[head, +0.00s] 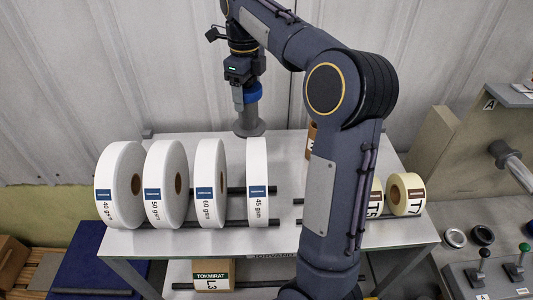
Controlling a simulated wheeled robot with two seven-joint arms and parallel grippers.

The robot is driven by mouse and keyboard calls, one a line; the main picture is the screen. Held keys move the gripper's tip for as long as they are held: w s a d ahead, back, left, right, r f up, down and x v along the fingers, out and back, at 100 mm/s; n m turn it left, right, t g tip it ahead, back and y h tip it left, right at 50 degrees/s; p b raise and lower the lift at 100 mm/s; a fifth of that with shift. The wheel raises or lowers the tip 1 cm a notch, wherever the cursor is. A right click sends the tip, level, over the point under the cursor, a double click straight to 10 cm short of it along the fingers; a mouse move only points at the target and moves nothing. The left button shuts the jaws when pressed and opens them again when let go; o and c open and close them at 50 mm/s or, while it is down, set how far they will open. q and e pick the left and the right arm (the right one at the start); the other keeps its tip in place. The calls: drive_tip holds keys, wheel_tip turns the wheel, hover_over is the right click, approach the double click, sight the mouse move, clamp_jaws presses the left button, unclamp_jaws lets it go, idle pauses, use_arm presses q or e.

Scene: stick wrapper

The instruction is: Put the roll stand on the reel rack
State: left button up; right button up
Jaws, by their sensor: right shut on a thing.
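My right gripper (245,88) points down at the back middle of the rack, its arm reaching up and across from the front. It is shut on the roll stand (249,126), a grey post with a flared round foot and a blue collar near its top. The stand is upright at the back edge of the reel rack's grey top (180,242), behind the white reels. I cannot tell whether its foot touches the surface. My fingers and the stand's top partly hide each other. My left gripper is out of view.
White reels (119,185) stand in a row on dark rails (262,223) at the left. Small cream rolls (406,194) stand at the right, partly behind my arm. A box marked L3 (213,274) is below. A lever panel (495,277) is at the right.

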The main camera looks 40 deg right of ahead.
sight(249, 129)
wheel_tip(249, 129, down, 11)
drive_tip(key=shift+a+f, duration=0.1)
idle(0.5)
drive_tip(key=shift+f, duration=0.2)
drive_tip(key=o, duration=1.5)
drive_tip(key=shift+s, duration=0.1)
wheel_tip(249, 129, up, 12)
drive_tip(key=shift+r, duration=0.2)
